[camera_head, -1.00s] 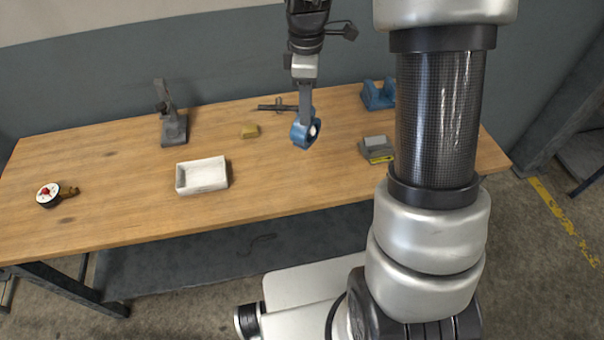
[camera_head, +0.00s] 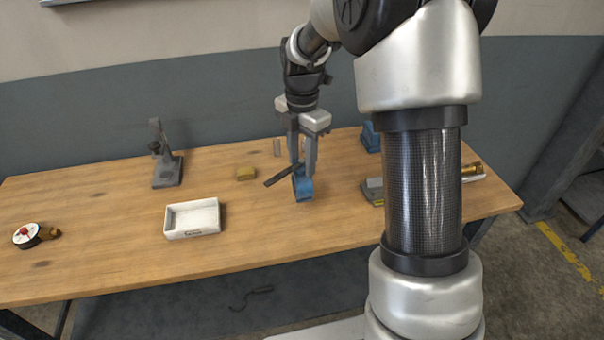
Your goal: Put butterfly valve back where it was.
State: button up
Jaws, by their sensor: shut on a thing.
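The butterfly valve (camera_head: 303,188) is a blue ring-shaped body with a dark lever sticking out to the left. My gripper (camera_head: 302,172) points down over the table and is shut on the valve.
A grey stand (camera_head: 166,170) is at the back left, a gauge (camera_head: 27,236) at far left. A grey-yellow device (camera_head: 372,191) and blue object (camera_head: 371,137) are right, partly behind my arm.

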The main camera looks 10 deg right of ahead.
aim_at(302, 180)
jog(key=shift+f, duration=1.95)
jog(key=shift+f+b, duration=0.1)
jog(key=shift+b, duration=0.25)
jog(key=o, duration=1.2)
jog(key=shift+f, duration=0.1)
jog(key=shift+o, duration=0.4)
